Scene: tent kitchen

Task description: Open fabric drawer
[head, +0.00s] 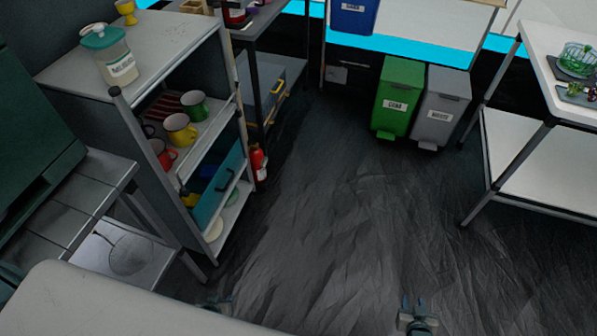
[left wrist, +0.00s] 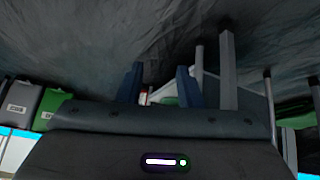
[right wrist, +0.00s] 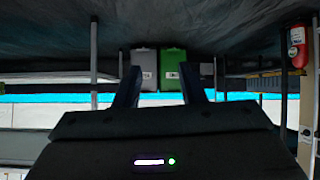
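A teal drawer (head: 219,189) with a dark handle sits in the lower part of the shelf unit (head: 150,45) on the left in the head view. It looks like the fabric drawer, though its material is hard to tell. Its front is tilted in the picture, and I cannot tell how far it is pushed in. My left gripper (head: 219,300) is low at the bottom of the head view, below and apart from the drawer. Its fingers are apart and empty in the left wrist view (left wrist: 158,78). My right gripper (head: 414,300) is farther right, with fingers apart and empty in the right wrist view (right wrist: 158,75).
Mugs (head: 181,129) stand on the shelf above the drawer. A red extinguisher (head: 257,162) stands beside the unit. A green bin (head: 398,97) and a grey bin (head: 440,106) stand at the back. A white table (head: 560,120) is at right. The middle floor is clear.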

